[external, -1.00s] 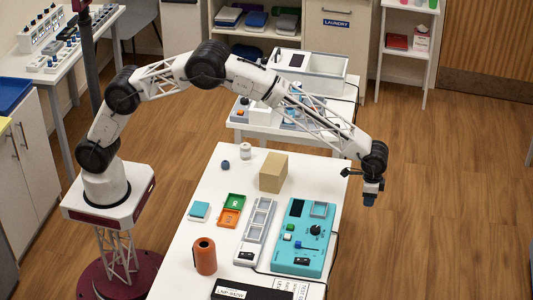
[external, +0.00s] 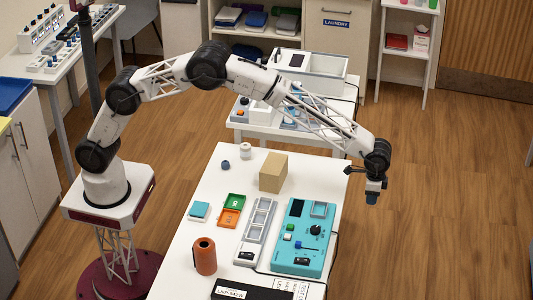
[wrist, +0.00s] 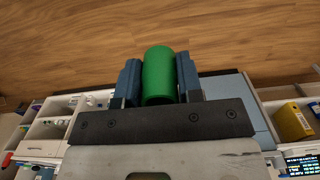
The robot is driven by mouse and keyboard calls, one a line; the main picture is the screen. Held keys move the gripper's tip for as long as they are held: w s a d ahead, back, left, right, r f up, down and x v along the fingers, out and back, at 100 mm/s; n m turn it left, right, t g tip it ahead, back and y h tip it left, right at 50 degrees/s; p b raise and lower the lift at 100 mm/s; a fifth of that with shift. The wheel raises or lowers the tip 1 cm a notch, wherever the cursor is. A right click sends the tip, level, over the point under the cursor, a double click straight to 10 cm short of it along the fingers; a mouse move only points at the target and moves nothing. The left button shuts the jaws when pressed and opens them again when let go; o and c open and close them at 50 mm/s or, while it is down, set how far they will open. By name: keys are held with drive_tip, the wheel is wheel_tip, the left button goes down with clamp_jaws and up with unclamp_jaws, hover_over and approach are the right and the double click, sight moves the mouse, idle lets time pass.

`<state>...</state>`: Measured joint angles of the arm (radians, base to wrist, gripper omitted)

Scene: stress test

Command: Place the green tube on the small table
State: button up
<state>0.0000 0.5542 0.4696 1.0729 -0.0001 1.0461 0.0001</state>
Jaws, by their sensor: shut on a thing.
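My gripper (external: 373,197) hangs over the wood floor, off the right side of the long white table (external: 205,180). In the wrist view, my gripper (wrist: 158,82) is shut on the green tube (wrist: 159,72), with a dark blue finger on each side of it. The tube cannot be made out in the external view. A smaller white table (external: 245,129) stands behind the long one, with devices on it; I cannot tell whether it is the small table of the task.
The long table holds a cardboard box (external: 273,173), an orange cylinder (external: 204,256), a teal device (external: 303,262), and green and orange trays (external: 229,218). A white shelf (external: 407,52) stands at the back right. Open floor lies under my gripper.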

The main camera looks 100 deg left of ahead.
drive_tip(key=r, duration=0.3)
drive_tip(key=shift+s+d+r, duration=0.2)
drive_tip(key=shift+r, duration=0.2)
drive_tip(key=s+d+r, duration=0.2)
drive_tip(key=s+d, duration=0.5)
drive_tip(key=s, duration=0.6)
drive_tip(key=s+d+r, duration=0.1)
drive_tip(key=s+d, duration=0.7)
drive_tip(key=s, duration=0.6)
drive_tip(key=s+d+f, duration=0.1)
drive_tip(key=s+f, duration=0.1)
drive_tip(key=s, duration=1.5)
drive_tip(key=s+d+f, duration=0.1)
drive_tip(key=s, duration=1.6)
drive_tip(key=shift+s+d+f, duration=0.1)
drive_tip(key=shift+f, duration=1.2)
drive_tip(key=shift+d+f, duration=0.1)
drive_tip(key=shift+f, duration=1.2)
drive_tip(key=w+d, duration=0.2)
drive_tip(key=w, duration=0.3)
drive_tip(key=w+d+f, duration=0.1)
drive_tip(key=w, duration=0.4)
drive_tip(key=w+d, duration=0.2)
drive_tip(key=w, duration=0.3)
drive_tip(key=shift+d+f, duration=0.25)
drive_tip(key=shift+d, duration=0.1)
